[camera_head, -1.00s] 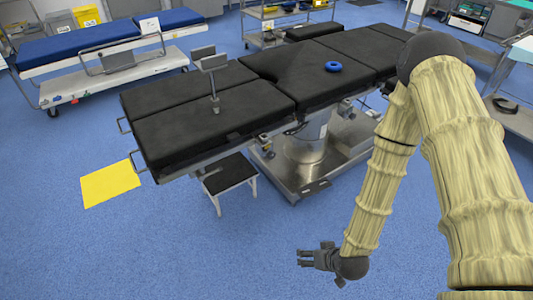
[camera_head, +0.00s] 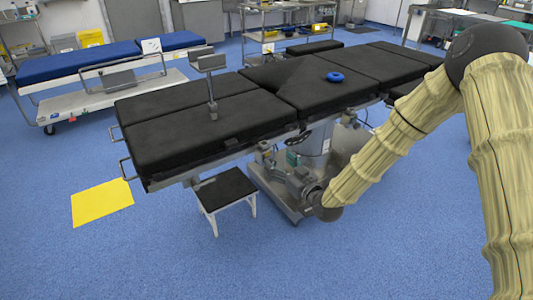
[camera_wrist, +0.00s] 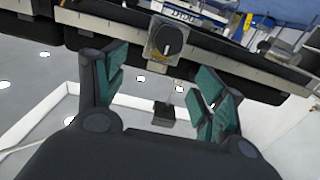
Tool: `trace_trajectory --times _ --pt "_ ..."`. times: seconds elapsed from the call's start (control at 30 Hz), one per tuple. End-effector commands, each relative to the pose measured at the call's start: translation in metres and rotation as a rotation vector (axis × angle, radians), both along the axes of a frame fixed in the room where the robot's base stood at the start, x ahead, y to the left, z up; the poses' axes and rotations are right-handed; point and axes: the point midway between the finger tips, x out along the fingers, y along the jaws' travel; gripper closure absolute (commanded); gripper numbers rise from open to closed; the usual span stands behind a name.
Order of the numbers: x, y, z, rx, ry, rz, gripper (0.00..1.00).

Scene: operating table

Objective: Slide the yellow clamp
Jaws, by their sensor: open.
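In the wrist view, a clamp (camera_wrist: 167,38) with a black knob and a pale, slightly yellowish body sits on the metal side rail (camera_wrist: 223,62) of the operating table. My gripper (camera_wrist: 163,62) is open and empty, its two green-padded fingers either side of the clamp's line. The clamp lies beyond the fingertips, apart from them as far as I can tell. In the head view, my gripper (camera_head: 293,170) is beside the table's near side, below the black top (camera_head: 240,122). I cannot make out the clamp clearly there.
A black step stool (camera_head: 224,189) stands left of my gripper. The table's column and base (camera_head: 272,192) are close behind it. A blue ring (camera_head: 335,77) lies on the tabletop, and a yellow sheet (camera_head: 102,203) on the floor. The near floor is clear.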

Motion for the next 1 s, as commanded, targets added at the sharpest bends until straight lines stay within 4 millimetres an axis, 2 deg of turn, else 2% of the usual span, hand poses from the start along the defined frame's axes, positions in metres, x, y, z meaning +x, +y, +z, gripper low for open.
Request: trace_trajectory --times 0.3,0.5,0.97,1.0 --pt "0.041 0.031 -0.001 -0.001 0.001 0.001 0.30" --pt "0.060 0.044 -0.001 0.000 0.002 0.000 0.30" --pt "0.067 0.049 -0.001 0.000 0.002 0.000 0.30" --pt "0.067 0.049 -0.001 -0.001 0.003 0.000 0.38"
